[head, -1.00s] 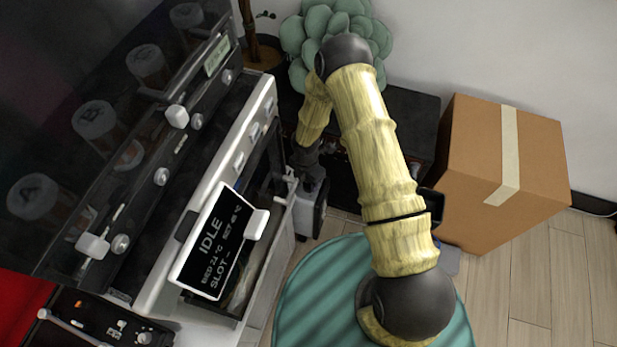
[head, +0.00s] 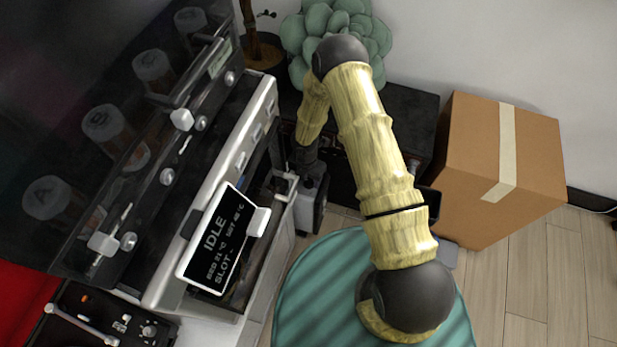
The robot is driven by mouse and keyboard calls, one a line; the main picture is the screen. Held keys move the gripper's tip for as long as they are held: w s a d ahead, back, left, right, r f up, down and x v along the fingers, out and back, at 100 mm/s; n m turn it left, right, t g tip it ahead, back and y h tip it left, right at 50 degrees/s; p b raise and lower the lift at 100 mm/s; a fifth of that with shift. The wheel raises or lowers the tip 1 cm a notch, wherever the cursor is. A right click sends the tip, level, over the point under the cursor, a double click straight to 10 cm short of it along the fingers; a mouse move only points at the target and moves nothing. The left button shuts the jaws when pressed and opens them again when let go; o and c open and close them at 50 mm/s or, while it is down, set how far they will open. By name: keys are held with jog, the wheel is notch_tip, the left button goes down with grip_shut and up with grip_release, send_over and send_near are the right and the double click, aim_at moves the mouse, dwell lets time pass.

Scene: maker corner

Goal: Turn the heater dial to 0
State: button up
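A machine with a tilted black display (head: 217,243) stands at left in the head view. The display reads IDLE, bed 21 °C, set 45 °C, and a slot line. Several round silver knobs, one of them a silver knob (head: 167,176), and white blocky knobs, such as the white knob (head: 182,119), sit along its front. No readable label shows which is the heater dial, and no 0 mark can be read. My gripper (head: 285,185) points down beside the machine's right side, right of the display. Its fingers are small and partly hidden, so their opening is unclear.
A cardboard box (head: 545,160) stands at right on the wood floor. A green plant (head: 335,25) is behind my arm. A green round surface (head: 310,295) lies below. A black tool panel (head: 75,320) is at lower left. Clear jars marked A and B sit behind the dark cover.

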jog(key=shift+o, duration=0.9)
notch_tip(320, 180, up, 17)
jog(key=p, duration=0.4)
jog(key=shift+w+a+r, duration=0.15)
jog(key=shift+w+a, duration=0.1)
jog(key=shift+a, duration=0.15)
jog(key=shift+r, duration=0.1)
jog(key=s+d+r+m+t, duration=0.1)
jog(key=s+d+r+m, duration=0.35)
jog(key=r+m, duration=0.45)
jog(key=s+d+r+m+t, duration=0.1)
jog(key=s+d+r+m, duration=0.5)
jog(key=m, duration=0.5)
jog(key=s+d+r+m+t, duration=0.1)
jog(key=s+d+r+m, duration=0.25)
jog(key=r+m, duration=0.6)
jog(key=w+p+v, duration=0.2)
jog(key=p+v, duration=0.7)
jog(key=p, duration=0.1)
jog(key=w+d+r+p+v, duration=0.1)
jog(key=w+p+v, duration=0.1)
jog(key=p+v, duration=0.8)
jog(key=shift+w+d+r+y+p, duration=0.35)
jog(key=shift+w+d+p, duration=0.1)
jog(key=shift+w+p, duration=0.15)
